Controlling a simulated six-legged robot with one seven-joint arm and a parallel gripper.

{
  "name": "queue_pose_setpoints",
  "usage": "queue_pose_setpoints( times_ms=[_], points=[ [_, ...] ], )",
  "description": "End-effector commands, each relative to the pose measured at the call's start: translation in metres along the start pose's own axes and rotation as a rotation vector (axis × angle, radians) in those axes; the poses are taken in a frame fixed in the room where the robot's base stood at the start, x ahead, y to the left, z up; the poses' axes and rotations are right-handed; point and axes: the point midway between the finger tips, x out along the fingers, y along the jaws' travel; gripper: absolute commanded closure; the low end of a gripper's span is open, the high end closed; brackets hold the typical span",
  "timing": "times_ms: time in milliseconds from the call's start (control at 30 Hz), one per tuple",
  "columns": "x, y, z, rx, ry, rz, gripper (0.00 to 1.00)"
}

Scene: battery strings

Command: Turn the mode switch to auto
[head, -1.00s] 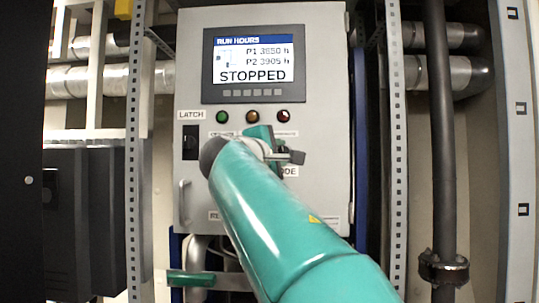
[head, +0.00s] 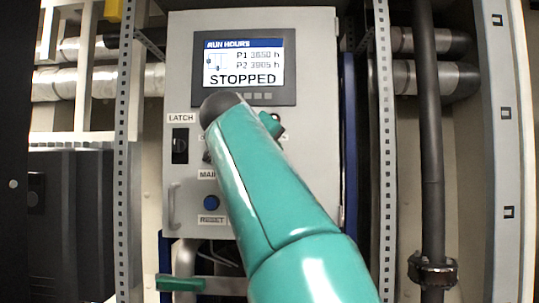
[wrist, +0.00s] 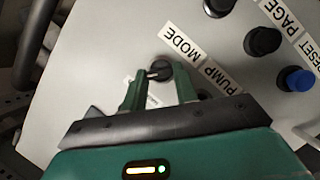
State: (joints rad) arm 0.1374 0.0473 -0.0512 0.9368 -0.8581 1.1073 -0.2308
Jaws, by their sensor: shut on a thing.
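The mode switch (wrist: 163,66) is a small round black knob with a pale pointer mark, in the middle of the wrist view. The label MODE (wrist: 182,40) sits beside it on the grey panel. My gripper (wrist: 160,77) has its two green fingers on either side of the knob and is shut on it. In the head view my teal arm covers the switch and most of the gripper. Small position labels by the knob are partly hidden and too blurred to read.
The PUMP label (wrist: 222,75) lies close beside the fingers, with a dark knob partly hidden behind one. Another black knob (wrist: 264,41) and the blue reset button (wrist: 299,80) are to the right. The display (head: 243,64) reads STOPPED. The latch switch (head: 180,145) is at left.

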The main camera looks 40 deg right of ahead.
Motion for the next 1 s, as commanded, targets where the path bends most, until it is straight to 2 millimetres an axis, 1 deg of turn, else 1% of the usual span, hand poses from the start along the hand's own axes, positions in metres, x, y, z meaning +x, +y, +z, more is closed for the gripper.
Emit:
queue_pose_setpoints(
  times_ms=[100, 300, 800, 833, 867, 900, 933, 1000],
  points=[
    [0.0003, 0.0003, -0.0003, 0.053, 0.0, -0.022, 0.94],
    [0.0005, 0.0002, -0.0004, 0.105, 0.001, -0.045, 0.94],
    [0.0004, 0.0002, -0.0003, 0.122, 0.0, -0.052, 0.94],
    [0.0004, 0.0002, -0.0002, 0.121, 0.0, -0.052, 0.65],
    [0.0004, 0.0002, -0.0002, 0.121, 0.0, -0.052, 0.59],
    [0.0004, 0.0003, -0.0002, 0.121, 0.0, -0.052, 0.51],
    [0.0004, 0.0004, -0.0002, 0.121, 0.0, -0.051, 0.49],
    [0.0004, 0.0005, -0.0001, 0.121, 0.0, -0.051, 0.49]
  ],
)
